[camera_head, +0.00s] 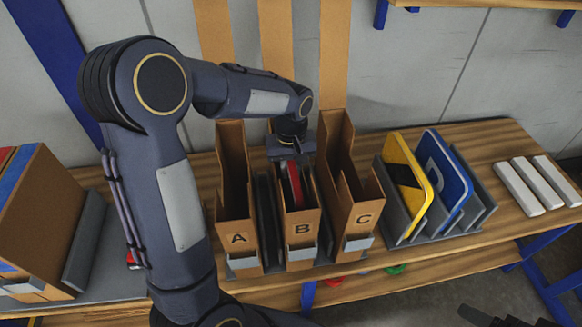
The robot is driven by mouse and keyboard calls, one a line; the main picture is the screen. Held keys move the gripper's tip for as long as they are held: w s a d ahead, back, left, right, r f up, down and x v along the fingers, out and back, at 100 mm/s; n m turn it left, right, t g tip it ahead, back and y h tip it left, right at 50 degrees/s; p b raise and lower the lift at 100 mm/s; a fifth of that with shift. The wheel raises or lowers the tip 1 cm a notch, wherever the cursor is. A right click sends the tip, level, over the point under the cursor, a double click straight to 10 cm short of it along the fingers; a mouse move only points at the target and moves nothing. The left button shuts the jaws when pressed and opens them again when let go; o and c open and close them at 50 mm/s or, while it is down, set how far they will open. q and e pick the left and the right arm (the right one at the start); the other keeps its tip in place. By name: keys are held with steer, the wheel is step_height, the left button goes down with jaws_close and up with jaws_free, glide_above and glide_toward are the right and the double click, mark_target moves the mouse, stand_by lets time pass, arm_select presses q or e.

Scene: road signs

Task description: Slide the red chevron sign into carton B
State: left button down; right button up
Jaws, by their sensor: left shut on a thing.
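Carton B (301,228) is the middle one of three upright brown cartons, between carton A (238,240) and carton C (361,220). The red chevron sign (294,184) shows as a thin red edge, upright, inside the opening of carton B. Its lower part is hidden by the carton's front wall. My left gripper (291,156) is above carton B, pointing down, shut on the top of the red sign. Its fingertips are hard to make out.
A grey rack to the right holds a yellow sign (404,172) and a blue sign (447,182). White bars (538,185) lie at the table's right end. A large brown carton (45,225) stands at the left. Dark panels stand between cartons A and B.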

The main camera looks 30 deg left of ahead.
arm_select(q)
steer(key=shift+f+b, duration=0.55)
steer(key=shift+f, duration=0.15)
stand_by(0.4)
steer(key=c, duration=1.2)
jaws_free()
step_height(320, 180, up, 8)
steer(key=shift+f+p, duration=0.1)
steer(key=shift+p, duration=0.2)
